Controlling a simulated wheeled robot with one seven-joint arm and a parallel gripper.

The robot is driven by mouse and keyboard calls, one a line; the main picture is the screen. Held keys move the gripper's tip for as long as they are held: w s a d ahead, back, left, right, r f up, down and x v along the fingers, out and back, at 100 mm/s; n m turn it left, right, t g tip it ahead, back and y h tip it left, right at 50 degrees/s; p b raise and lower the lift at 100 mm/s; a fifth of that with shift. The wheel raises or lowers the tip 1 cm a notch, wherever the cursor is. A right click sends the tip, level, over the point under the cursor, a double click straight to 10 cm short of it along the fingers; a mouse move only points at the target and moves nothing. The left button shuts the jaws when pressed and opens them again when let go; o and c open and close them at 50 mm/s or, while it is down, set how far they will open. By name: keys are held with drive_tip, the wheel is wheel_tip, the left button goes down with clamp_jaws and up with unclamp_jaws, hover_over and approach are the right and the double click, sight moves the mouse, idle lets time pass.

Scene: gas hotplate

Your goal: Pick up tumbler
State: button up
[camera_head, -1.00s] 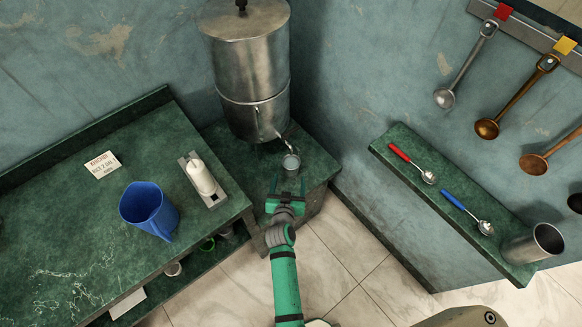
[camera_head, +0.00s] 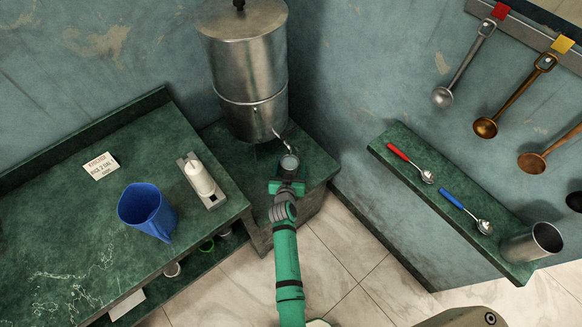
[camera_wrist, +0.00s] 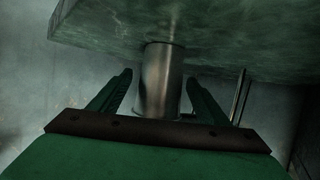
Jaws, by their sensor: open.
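A small metal tumbler (camera_head: 289,164) stands on the green corner counter, under the spout of the big metal urn. My gripper (camera_head: 287,181) is at the tumbler's near side, low by the counter. In the wrist view the tumbler (camera_wrist: 161,85) shows as a plain metal cylinder between my two spread fingers. The gripper (camera_wrist: 158,79) is open, with one finger on each side of it. I cannot tell whether either finger touches it.
The metal urn (camera_head: 245,75) and its spout (camera_head: 283,139) stand just behind the tumbler. A shelf (camera_head: 400,137) at right holds two spoons and a metal cup (camera_head: 533,243).

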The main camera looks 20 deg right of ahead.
drive_tip(key=shift+a, duration=0.2)
drive_tip(key=c, duration=0.6)
drive_tip(key=shift+s+d+r, duration=0.1)
drive_tip(key=shift+d, duration=0.05)
drive_tip(key=c, duration=0.8)
drive_tip(key=shift+c, duration=0.2)
